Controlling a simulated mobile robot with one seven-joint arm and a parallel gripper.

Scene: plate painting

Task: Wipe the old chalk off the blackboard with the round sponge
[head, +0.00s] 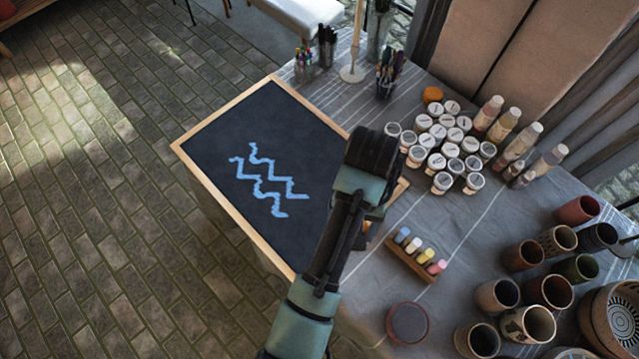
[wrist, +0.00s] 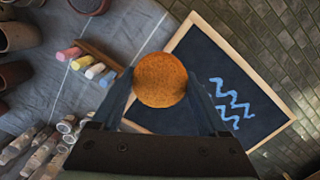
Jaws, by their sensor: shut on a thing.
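The blackboard (head: 275,130) lies on the table in a light wooden frame, and it also shows in the wrist view (wrist: 205,55). Blue zigzag chalk lines (head: 268,183) cover its lower left part; they also show in the wrist view (wrist: 228,100). The round orange sponge (wrist: 160,80) is held between the two fingers of my gripper (wrist: 166,88). In the wrist view the sponge overlaps the board's frame edge.
A wooden holder (head: 408,262) with several coloured chalks stands right of the board. Paint jars (head: 443,183), bottles (head: 502,126) and clay pots (head: 497,294) crowd the table's right side. A candle holder (head: 352,72) and cups of pens (head: 386,88) stand beyond the board.

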